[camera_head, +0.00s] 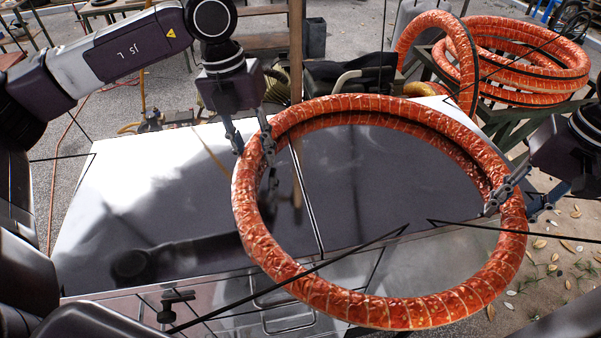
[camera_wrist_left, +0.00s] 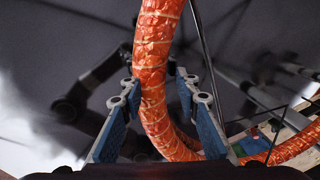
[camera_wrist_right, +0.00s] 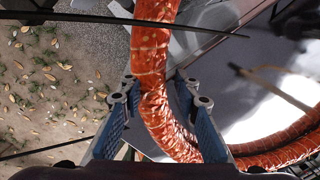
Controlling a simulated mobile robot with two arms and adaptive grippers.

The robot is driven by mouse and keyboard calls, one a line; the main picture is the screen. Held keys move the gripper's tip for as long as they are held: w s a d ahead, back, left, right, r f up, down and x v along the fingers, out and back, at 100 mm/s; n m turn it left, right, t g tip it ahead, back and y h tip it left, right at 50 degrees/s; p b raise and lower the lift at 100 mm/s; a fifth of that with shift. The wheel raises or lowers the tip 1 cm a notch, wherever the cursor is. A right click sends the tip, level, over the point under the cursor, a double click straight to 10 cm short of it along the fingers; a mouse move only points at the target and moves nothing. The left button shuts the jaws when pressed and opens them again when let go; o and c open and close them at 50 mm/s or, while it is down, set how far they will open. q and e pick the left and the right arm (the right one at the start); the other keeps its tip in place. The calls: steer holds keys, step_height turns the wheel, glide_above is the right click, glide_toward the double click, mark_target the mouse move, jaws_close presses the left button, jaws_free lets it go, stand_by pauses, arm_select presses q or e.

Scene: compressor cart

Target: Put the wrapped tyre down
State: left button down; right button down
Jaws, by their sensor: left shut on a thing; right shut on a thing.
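The wrapped tyre (camera_head: 375,314) is a large orange ring bound with thin bands, held between my two grippers over the shiny metal table top (camera_head: 120,200). My left gripper (camera_head: 254,150) is shut on its upper left side, and my right gripper (camera_head: 510,196) is shut on its right side. The tyre runs between the fingers in the left wrist view (camera_wrist_left: 153,85) and in the right wrist view (camera_wrist_right: 152,85). Its near part hangs past the table's front edge. I cannot tell whether any part of it touches the table top.
More orange wrapped rings (camera_head: 535,50) lie on a dark rack (camera_head: 495,115) at the back right, one leaning upright (camera_head: 435,30). Hoses and dark gear (camera_head: 345,75) sit behind the table. The left half of the table top is bare. Leafy ground lies to the right.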

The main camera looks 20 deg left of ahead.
arm_select(q)
steer(key=c, duration=1.7)
jaws_free()
steer(key=shift+a, duration=0.1)
arm_select(e)
steer(key=c, duration=1.7)
jaws_free()
steer(key=shift+d, duration=0.15)
arm_select(q)
steer(key=shift+o, duration=1.2)
steer(key=shift+s, duration=0.15)
arm_select(e)
steer(key=shift+o, duration=1.2)
steer(key=shift+s+r, duration=0.1)
steer(key=shift+s, duration=0.05)
arm_select(q)
steer(key=shift+r, duration=0.2)
step_height(320, 180, up, 12)
steer(key=a, duration=0.1)
steer(key=shift+a+f, duration=0.25)
steer(key=shift+a, duration=0.1)
arm_select(e)
step_height(320, 180, up, 12)
steer(key=d, duration=0.1)
steer(key=shift+d, duration=0.1)
